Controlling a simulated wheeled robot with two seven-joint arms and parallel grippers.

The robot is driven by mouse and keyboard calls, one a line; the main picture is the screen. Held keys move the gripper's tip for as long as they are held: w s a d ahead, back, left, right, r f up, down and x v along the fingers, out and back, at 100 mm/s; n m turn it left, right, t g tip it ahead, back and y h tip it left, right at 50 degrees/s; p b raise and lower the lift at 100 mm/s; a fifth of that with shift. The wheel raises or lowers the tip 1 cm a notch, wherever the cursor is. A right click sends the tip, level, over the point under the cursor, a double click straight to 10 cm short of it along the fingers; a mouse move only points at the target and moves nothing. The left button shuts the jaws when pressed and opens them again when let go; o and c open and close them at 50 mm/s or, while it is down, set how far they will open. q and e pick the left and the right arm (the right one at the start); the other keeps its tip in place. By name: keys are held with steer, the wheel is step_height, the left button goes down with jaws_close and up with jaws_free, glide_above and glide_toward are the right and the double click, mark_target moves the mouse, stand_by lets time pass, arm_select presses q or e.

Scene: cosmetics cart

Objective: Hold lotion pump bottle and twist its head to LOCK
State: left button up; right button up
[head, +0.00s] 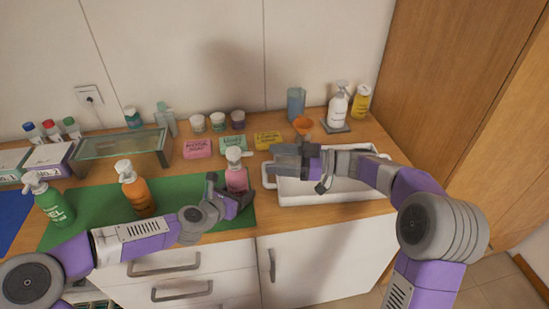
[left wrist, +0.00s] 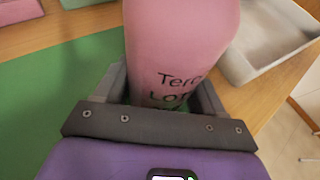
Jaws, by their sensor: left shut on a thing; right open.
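The pink lotion pump bottle (head: 237,178) with a white pump head (head: 235,155) stands upright at the right edge of the green mat. My left gripper (head: 232,194) is shut around its lower body. In the left wrist view the pink bottle (left wrist: 180,45) sits between the fingers, with part of its printed label showing; its pump head is out of that view. My right gripper (head: 290,160) is open, to the right of the pump head and apart from it, above the left end of the white tray.
An orange pump bottle (head: 136,190) and a green gel bottle (head: 47,200) stand left on the green mat (head: 185,190). The white tray (head: 335,190) lies to the right. A glass-topped stand (head: 120,144) is behind the mat.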

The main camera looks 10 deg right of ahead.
arm_select(q)
steer(key=shift+a+f, duration=0.1)
steer(key=o, duration=1.3)
steer(key=shift+o, duration=0.2)
